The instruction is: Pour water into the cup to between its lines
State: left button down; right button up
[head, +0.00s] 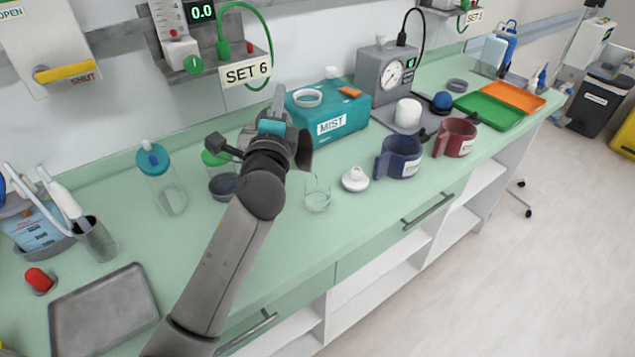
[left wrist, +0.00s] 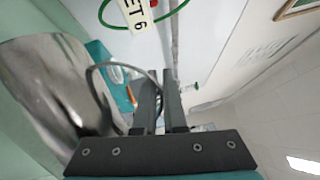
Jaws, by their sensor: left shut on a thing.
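My left gripper (head: 284,137) is above the counter, up and left of a clear cup (head: 318,194). It is shut on the thin looped handle of a grey metal jug (left wrist: 45,95), which fills the left of the left wrist view. In the head view only a dark edge of the jug (head: 305,150) shows beside the gripper; its mouth and any stream are not clear. The cup stands upright on the counter with what looks like a little clear liquid low in it. Its lines are too small to read. My right gripper is not in view.
A teal MIST box (head: 340,120) is behind. A grey tray (head: 103,305) lies front left.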

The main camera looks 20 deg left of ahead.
pick_arm(q)
jog(key=shift+d+m, duration=0.4)
dwell(1.1)
jog(key=shift+a+r, duration=0.1)
jog(key=a+n+p, duration=0.1)
jog(key=a+r+n+p, duration=0.1)
jog(key=p, duration=0.1)
jog(key=a+r+n+g+p, duration=0.1)
jog(key=p, duration=0.1)
jog(key=shift+w+a+r, duration=0.2)
jog(key=shift+a+r, duration=0.05)
jog(key=shift+a, duration=0.15)
jog(key=shift+f, duration=0.25)
jog(key=shift+a+r+n+g+p, duration=0.15)
jog(key=shift+a+n+g+p, duration=0.25)
jog(key=shift+a+n+p, duration=0.45)
jog(key=shift+w+p, duration=0.1)
jog(key=shift+p, duration=0.4)
dwell(0.3)
